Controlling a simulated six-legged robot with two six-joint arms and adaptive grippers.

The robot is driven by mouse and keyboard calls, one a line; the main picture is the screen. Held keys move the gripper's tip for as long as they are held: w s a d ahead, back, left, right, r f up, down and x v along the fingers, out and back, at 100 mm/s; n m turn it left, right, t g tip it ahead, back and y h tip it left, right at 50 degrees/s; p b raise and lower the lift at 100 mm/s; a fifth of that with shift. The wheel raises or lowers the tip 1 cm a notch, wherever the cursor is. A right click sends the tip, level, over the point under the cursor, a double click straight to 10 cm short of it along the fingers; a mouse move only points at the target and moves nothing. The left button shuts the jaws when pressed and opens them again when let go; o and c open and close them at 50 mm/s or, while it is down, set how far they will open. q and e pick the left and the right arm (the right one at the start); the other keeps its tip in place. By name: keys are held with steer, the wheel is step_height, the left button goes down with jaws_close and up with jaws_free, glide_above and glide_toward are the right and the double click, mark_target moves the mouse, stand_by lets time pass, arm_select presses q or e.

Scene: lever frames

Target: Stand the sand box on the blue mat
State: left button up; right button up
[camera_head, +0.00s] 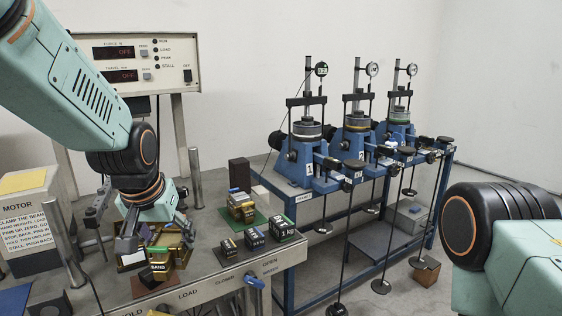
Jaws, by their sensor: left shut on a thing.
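The sand box (159,267), brass-coloured with a dark label reading SAND, is at the front of the bench below my left gripper (150,243). My left gripper points down and its fingers are shut on the box; they hide part of it. A brown-red mat (144,286) shows just under or behind the box; I cannot tell whether the box touches it. The blue mat (14,300) lies at the lower left edge, partly cut off by the frame. My right arm shows at the lower right, but its gripper is out of view.
A green mat (258,219) bears another brass box (241,207). Several small labelled weights (255,239) stand near the bench's right edge. An upright metal post (64,240) and the motor box (30,205) are near the blue mat. Blue test stands (305,165) are to the right.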

mark_target(182, 264)
arm_select(q)
steer(key=d+f+b, duration=0.1)
steer(key=s+d+f+b, duration=0.1)
steer(key=f, duration=0.1)
steer(key=d+f+b, duration=0.1)
steer(key=b, duration=0.1)
steer(key=shift+s+f, duration=0.3)
steer(key=shift+s, duration=0.1)
steer(key=shift+s+d+b, duration=0.15)
steer(key=shift+d+b, duration=0.05)
steer(key=shift+b, duration=0.2)
steer(key=shift+f, duration=0.1)
steer(key=shift+a+f+b, duration=0.1)
steer(key=shift+a+b, duration=0.1)
steer(key=shift+b, duration=0.1)
steer(key=shift+w, duration=0.3)
steer(key=shift+s+d, duration=0.2)
steer(key=shift+a, duration=0.2)
steer(key=shift+s+f, duration=0.1)
